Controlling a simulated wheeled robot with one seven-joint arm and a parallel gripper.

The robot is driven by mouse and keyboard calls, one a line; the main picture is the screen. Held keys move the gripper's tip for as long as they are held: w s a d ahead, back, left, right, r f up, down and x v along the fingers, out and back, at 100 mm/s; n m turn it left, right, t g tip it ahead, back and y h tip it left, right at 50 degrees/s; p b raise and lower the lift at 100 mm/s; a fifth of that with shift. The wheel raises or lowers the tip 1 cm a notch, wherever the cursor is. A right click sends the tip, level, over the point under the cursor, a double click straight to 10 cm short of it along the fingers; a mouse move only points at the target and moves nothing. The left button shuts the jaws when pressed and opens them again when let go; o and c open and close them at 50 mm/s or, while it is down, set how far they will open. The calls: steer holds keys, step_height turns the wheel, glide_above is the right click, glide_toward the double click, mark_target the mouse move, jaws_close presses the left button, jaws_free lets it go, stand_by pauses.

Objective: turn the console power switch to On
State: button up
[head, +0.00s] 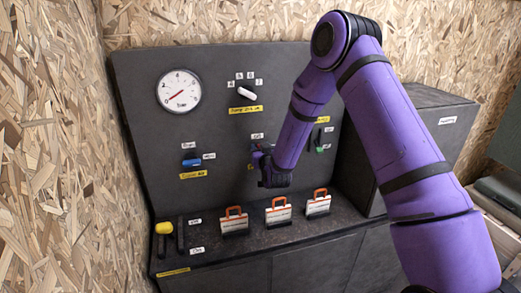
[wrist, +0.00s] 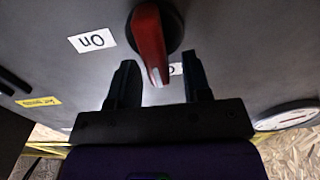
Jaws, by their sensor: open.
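The power switch is a red handle (wrist: 150,45) on a round black base, seen in the wrist view. The handle's pale tip points down in that view, toward a partly hidden white label (wrist: 176,69). A white "On" label (wrist: 92,40), upside down, lies to the left of the handle. My gripper (wrist: 160,72) is open, with one dark finger on each side of the handle's tip; I cannot tell whether either touches it. In the head view my gripper (head: 273,179) is at the panel's lower middle and hides the switch.
The grey console panel (head: 215,130) carries a round gauge (head: 179,90), a white knob (head: 246,93), a blue switch (head: 192,162) and a green-tipped switch (head: 320,148). Below, a yellow-handled lever (head: 164,228) and orange-handled items (head: 278,211) stand on the ledge. A grey cabinet (head: 425,105) is at right.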

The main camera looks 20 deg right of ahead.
jaws_close()
steer(key=shift+d+f+m, duration=0.45)
steer(key=shift+m, duration=2.55)
steer(key=shift+d+f+m, duration=0.45)
steer(key=shift+m, duration=2.55)
steer(key=shift+d+f+m, duration=0.45)
steer(key=shift+m, duration=2.55)
